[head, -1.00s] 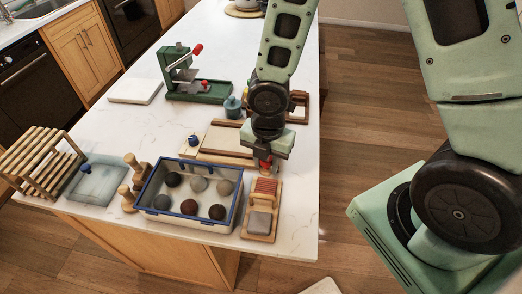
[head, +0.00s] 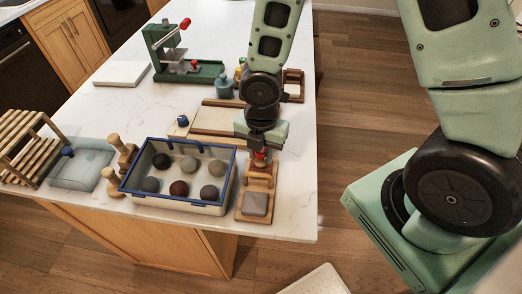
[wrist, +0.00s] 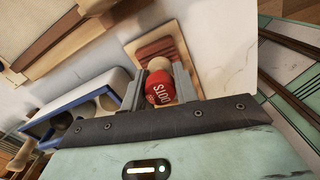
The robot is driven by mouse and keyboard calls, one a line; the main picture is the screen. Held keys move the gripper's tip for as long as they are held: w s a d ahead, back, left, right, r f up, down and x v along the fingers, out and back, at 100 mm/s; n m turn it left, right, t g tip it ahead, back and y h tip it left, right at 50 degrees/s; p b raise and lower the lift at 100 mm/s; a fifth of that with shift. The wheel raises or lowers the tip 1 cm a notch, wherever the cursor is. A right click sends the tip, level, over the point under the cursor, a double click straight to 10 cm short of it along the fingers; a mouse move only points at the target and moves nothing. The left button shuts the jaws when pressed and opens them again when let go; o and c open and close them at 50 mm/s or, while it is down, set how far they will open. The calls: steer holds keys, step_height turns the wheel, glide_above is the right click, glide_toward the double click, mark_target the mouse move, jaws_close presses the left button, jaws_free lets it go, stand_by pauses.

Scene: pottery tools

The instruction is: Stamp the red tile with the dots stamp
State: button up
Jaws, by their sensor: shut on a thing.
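My gripper (head: 260,153) is shut on the dots stamp (wrist: 160,86), a red piece lettered "DOTS". It also shows in the head view (head: 260,158). A grey square (head: 255,204) lies at the board's near end. In the wrist view a red-brown ribbed patch (wrist: 157,50) shows on the board just beyond the stamp. I cannot tell whether this patch is the red tile. Whether the stamp touches the board is hidden.
A blue-rimmed bin (head: 178,204) with several clay balls stands close left of the board. Behind are a wide wooden-edged slab (head: 220,118), a green press (head: 185,72) and a small wooden tray (head: 293,98). A wooden rack (head: 22,145) stands far left.

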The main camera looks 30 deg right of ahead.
steer(key=shift+f+b, duration=0.55)
steer(key=shift+f, duration=0.05)
stand_by(0.4)
steer(key=shift+r, duration=0.15)
stand_by(0.4)
step_height(320, 180, up, 6)
steer(key=p, duration=0.6)
steer(key=shift+f, duration=0.2)
stand_by(0.4)
steer(key=shift+f+b, duration=2.1)
steer(key=shift+f, duration=0.25)
steer(key=shift+f+b, duration=0.55)
steer(key=shift+f, duration=0.05)
steer(key=shift+r, duration=0.15)
